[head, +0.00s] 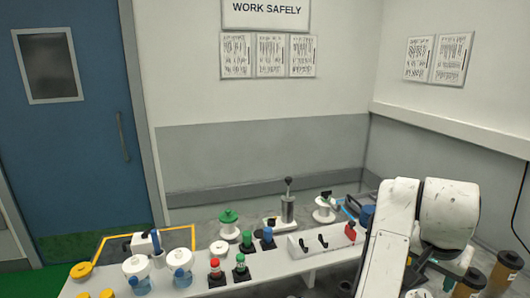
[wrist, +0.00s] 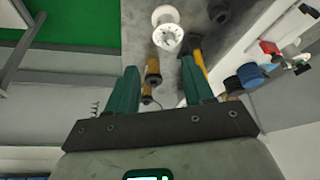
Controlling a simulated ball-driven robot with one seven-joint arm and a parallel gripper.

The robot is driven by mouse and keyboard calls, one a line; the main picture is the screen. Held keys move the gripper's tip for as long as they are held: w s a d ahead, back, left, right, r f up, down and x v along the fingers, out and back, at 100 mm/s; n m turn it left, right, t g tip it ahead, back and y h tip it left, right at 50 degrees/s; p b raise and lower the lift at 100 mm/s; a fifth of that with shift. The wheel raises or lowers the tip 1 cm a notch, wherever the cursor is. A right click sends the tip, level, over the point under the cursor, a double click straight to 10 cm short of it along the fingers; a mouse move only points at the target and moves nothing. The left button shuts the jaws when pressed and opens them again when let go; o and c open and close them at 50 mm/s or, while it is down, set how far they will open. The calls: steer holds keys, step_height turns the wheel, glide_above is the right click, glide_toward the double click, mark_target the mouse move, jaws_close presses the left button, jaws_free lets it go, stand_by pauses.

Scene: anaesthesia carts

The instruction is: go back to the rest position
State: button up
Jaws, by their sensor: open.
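My gripper (wrist: 160,85) shows in the wrist view with its two green fingers apart. Nothing is held between them. Past the fingertips a white spool-like part (wrist: 167,30) and amber-brown cylinders (wrist: 152,72) lie beyond, apart from the fingers as far as I can tell.
A light bench (head: 263,277) runs along the front, holding bottles with white caps (head: 137,267), red-topped and green-topped pieces, and a block with black hooks (head: 322,242). Amber cylinders (head: 505,270) stand close beside my arm. A blue door (head: 75,130) is at left.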

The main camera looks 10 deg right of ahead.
steer(key=s+a+f+n, duration=0.2)
steer(key=s+f+n, duration=0.25)
steer(key=f, duration=0.45)
steer(key=s+a+f+n, duration=0.25)
steer(key=s+f, duration=0.25)
steer(key=f, duration=0.4)
steer(key=s+a+f+n+y, duration=0.4)
steer(key=s+a+f, duration=0.6)
steer(key=s, duration=0.4)
steer(key=shift+s+a+n+g+b, duration=0.15)
steer(key=shift+a+n+g+b, duration=0.25)
steer(key=shift+n, duration=0.2)
